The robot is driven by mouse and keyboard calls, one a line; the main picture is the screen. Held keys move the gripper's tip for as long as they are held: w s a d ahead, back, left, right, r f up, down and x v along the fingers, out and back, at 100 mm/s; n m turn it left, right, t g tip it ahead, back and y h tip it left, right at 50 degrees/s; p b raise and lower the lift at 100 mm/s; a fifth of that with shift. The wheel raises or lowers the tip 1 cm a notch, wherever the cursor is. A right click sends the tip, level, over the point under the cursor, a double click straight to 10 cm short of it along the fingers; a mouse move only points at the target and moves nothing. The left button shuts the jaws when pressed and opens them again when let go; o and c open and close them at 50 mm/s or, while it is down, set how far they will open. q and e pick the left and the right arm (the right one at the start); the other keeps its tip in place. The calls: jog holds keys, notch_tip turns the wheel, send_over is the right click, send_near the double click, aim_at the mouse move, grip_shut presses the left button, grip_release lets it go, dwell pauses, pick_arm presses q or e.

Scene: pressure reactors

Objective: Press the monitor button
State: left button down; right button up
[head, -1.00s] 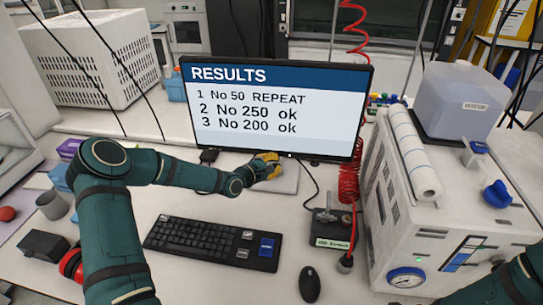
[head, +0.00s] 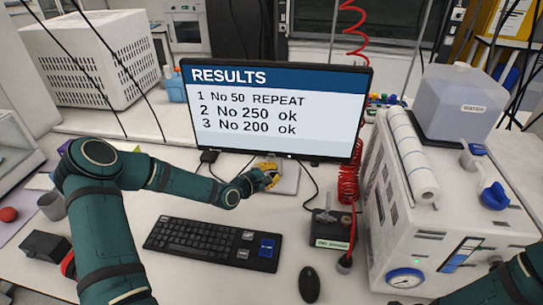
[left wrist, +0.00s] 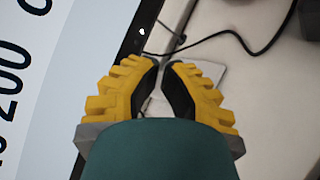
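The monitor (head: 275,110) stands upright at the back of the bench and shows a RESULTS list. A small white mark on its dark lower bezel, seen in the left wrist view, looks like the monitor button (left wrist: 142,31). My left gripper (head: 272,173) is just below and in front of the bezel, left of that mark in the head view. In the left wrist view its yellow fingers (left wrist: 162,65) nearly meet at the tips, with nothing between them. The mark lies beyond the fingertips, apart from them. My right gripper is out of view.
A keyboard (head: 213,243) and a mouse (head: 309,284) lie in front of the monitor. A red coiled hose (head: 348,185) and a small black device (head: 331,228) are to its right, beside a white instrument (head: 400,215). Cables run behind the gripper.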

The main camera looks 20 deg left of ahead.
pick_arm(q)
jog(key=shift+s+d, duration=0.2)
jog(key=shift+s, duration=0.45)
jog(key=shift+s+d, duration=0.15)
jog(key=shift+s, duration=0.45)
